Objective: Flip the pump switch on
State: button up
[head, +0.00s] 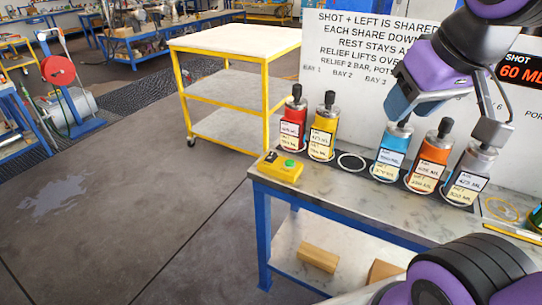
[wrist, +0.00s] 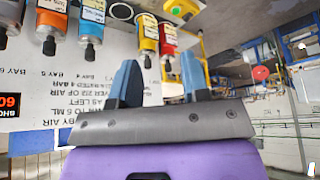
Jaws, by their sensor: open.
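The likely pump switch is a yellow box (head: 281,171) on the front left corner of the bench. It carries a green button (head: 289,163) and a small dark part (head: 271,157). Whether it is on or off I cannot tell. The box also shows at the top of the upside-down wrist view (wrist: 181,6). My gripper (head: 397,108) hangs above the bench near the blue vessel, up and to the right of the box and apart from it. In the wrist view my gripper (wrist: 160,65) has two blue fingers spread wide with nothing between them.
Red (head: 293,122), yellow (head: 323,130), blue (head: 391,155), orange (head: 430,160) and grey (head: 471,175) vessels stand in a row on the bench (head: 330,195). An empty ring (head: 351,162) lies among them. A sign board (head: 345,75) stands behind. A yellow cart (head: 236,88) is beyond.

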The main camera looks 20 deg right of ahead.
grip_shut()
dwell(1.4)
